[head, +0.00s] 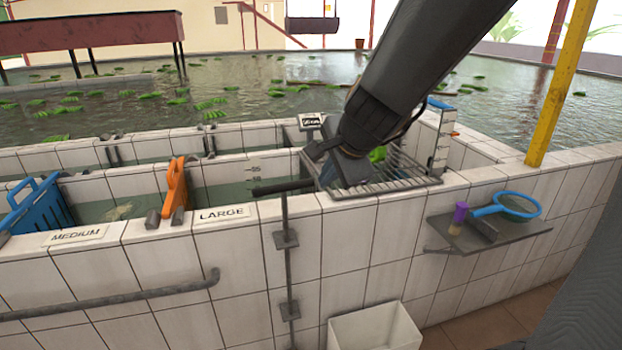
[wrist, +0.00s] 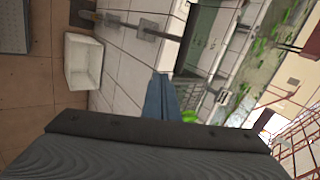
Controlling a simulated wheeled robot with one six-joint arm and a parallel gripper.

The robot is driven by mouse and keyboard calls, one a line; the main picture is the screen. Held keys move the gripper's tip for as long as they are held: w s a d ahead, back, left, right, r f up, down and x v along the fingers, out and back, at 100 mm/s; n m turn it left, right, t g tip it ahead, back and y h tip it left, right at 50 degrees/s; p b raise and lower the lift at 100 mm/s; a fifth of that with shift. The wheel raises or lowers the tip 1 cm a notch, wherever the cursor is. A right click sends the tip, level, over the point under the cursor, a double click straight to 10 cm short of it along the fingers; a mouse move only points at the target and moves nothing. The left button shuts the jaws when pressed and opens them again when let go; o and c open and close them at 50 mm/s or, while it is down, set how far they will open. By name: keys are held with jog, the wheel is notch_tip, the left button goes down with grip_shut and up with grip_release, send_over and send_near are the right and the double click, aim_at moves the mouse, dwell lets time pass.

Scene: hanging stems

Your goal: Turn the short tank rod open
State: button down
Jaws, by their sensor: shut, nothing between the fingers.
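The short tank rod (head: 287,250) stands upright against the outer face of the white tiled wall, held by small grey plates. Its dark crossbar handle (head: 283,187) lies at the top, level with the wall's rim, pointing left and right. My gripper (head: 342,172) is to the right of the handle, apart from it, near the wire rack. Its blue fingers (wrist: 163,93) are shut and empty in the wrist view. The rod (wrist: 122,22) and its plates also show there, beyond the fingertips. The fingertips are partly hard to make out in the head view.
A wire rack (head: 385,187) lies on the rim beside my gripper. A white bin (head: 373,330) stands below. A grey shelf (head: 520,235) holds a blue net (head: 512,205) and a purple brush. An orange clip (head: 175,188) and blue basket (head: 38,205) sit left.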

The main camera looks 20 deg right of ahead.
aim_at(310, 183)
jog(key=shift+m, duration=0.4)
jog(key=b+x, duration=0.1)
jog(key=x, duration=0.3)
jog(key=w+r+b+x, duration=0.1)
jog(key=b+x, duration=0.1)
jog(key=x, duration=0.1)
jog(key=w+b+x, duration=0.1)
jog(key=b+x, duration=0.1)
jog(key=x, duration=0.2)
jog(key=shift+w+d+r, duration=0.1)
jog(key=shift+w, duration=0.85)
jog(key=shift+w+b, duration=0.15)
jog(key=shift+b, duration=0.4)
